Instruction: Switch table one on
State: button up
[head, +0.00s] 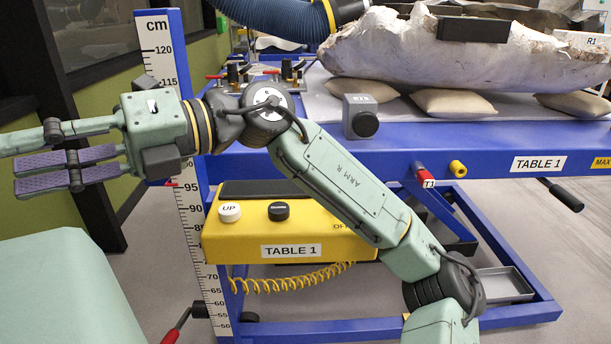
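A yellow control box (225,247) labelled TABLE 1 hangs under the front edge of the blue table (470,150), also labelled TABLE 1. On its sloped top are a white button (230,212) marked UP and a black button (279,211). The start of an "OF" label (341,226) shows at the box's right end; my arm crosses there and hides any switch beside it. My gripper (14,160) is at the far left, up and left of the box, pointing left. Its purple-padded fingers are apart and empty.
A grey box with a black knob (364,123) sits at the table edge. A red T1 handle (424,175), yellow knob (457,169) and black-gripped lever (563,196) stick out. A height scale (163,45) stands left. A plaster-jacketed fossil (430,58) lies on cushions.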

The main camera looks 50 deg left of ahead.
jog(key=w+a+f+m+t+y+p, duration=0.1)
jog(key=w+a+f+m+t, duration=0.3)
jog(key=w, duration=0.4)
jog(key=w+a+f+m+t+p, duration=0.1)
jog(key=w+f+m+t+p, duration=0.1)
jog(key=w+f+t, duration=0.4)
jog(key=w+d+r+m+t+h, duration=0.1)
jog(key=w+d+m+t, duration=0.2)
jog(key=w, duration=0.5)
jog(key=w+d+r+m+t+h+p, duration=0.15)
jog(key=w+d, duration=0.25)
jog(key=w, duration=0.4)
jog(key=w+d+r+m+t+h, duration=0.1)
jog(key=w+d+r+m+t, duration=0.1)
jog(key=w+d+t, duration=0.35)
jog(key=shift+g, duration=0.9)
jog(key=f, duration=0.3)
jog(key=w+a+f, duration=0.1)
jog(key=f, duration=0.3)
jog(key=a+f, duration=0.1)
jog(key=f, duration=0.2)
jog(key=shift+w+f, duration=0.3)
jog(key=shift+f, duration=0.1)
grip_shut()
